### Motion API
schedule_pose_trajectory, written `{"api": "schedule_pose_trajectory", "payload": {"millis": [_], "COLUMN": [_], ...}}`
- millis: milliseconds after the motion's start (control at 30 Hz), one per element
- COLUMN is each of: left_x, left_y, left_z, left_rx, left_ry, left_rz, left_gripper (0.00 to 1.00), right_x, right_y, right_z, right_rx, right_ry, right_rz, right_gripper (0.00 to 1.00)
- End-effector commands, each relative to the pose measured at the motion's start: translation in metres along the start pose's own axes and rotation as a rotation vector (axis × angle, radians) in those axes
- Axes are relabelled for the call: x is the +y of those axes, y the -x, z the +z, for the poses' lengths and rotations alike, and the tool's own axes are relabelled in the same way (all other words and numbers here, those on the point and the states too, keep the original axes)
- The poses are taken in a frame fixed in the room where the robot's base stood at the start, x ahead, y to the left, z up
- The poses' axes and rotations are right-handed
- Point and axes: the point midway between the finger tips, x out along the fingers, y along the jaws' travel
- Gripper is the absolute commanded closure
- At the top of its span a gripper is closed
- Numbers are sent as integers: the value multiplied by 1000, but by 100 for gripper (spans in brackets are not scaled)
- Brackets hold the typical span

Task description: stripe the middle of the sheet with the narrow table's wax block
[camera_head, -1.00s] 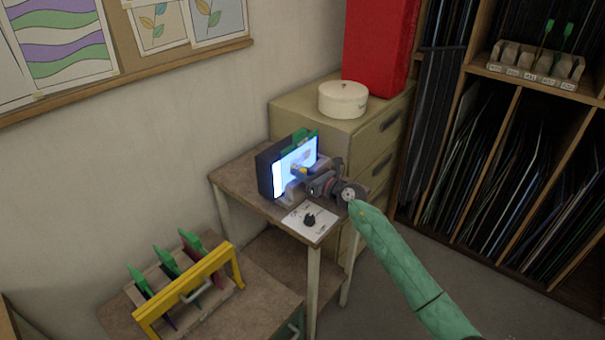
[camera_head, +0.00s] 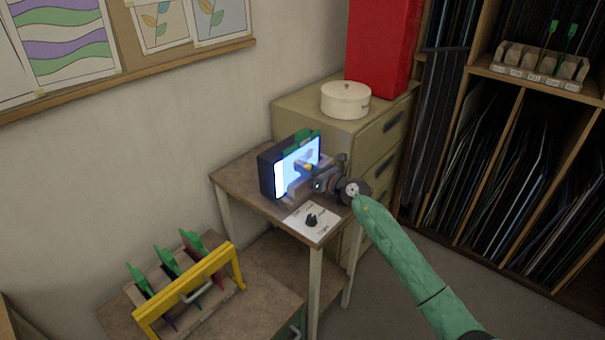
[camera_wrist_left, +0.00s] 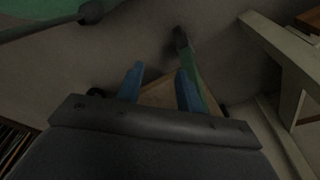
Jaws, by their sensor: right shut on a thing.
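The sheet (camera_head: 281,180) is a bright, backlit upright panel in a dark frame on the narrow table (camera_head: 239,185). My right gripper (camera_head: 306,168) comes in from the right and is in front of the sheet's middle. It is shut on a small piece with yellow showing, which I take for the wax block; it is mostly hidden by the fingers. I cannot tell whether it touches the sheet. A greyish patch shows on the sheet beside the gripper, either a mark or a shadow. My left gripper (camera_wrist_left: 160,87) shows only in the left wrist view, fingers apart and empty.
A white card with a black knob (camera_head: 311,220) is at the table's front. A green piece (camera_head: 303,140) tops the frame. A drawer cabinet (camera_head: 310,105) with a round white tin (camera_head: 345,100) stands behind. A yellow-handled rack (camera_head: 190,290) with green-topped tools is at lower left.

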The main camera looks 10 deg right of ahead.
Motion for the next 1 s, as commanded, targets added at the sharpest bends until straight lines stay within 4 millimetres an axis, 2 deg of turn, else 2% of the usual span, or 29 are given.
{"api": "schedule_pose_trajectory", "payload": {"millis": [200,467,1000], "left_x": [0,0,0], "left_y": [-12,-16,-39], "left_z": [2,3,8], "left_rx": [-1,-1,-1], "left_ry": [0,1,0], "left_rz": [0,0,0], "left_gripper": [64,64,64], "right_x": [-16,-22,-56], "right_y": [1,0,-2], "right_z": [1,3,9], "right_rx": [-1,-1,0], "right_ry": [0,1,0], "right_rz": [0,0,0], "right_gripper": [98,98,98]}}
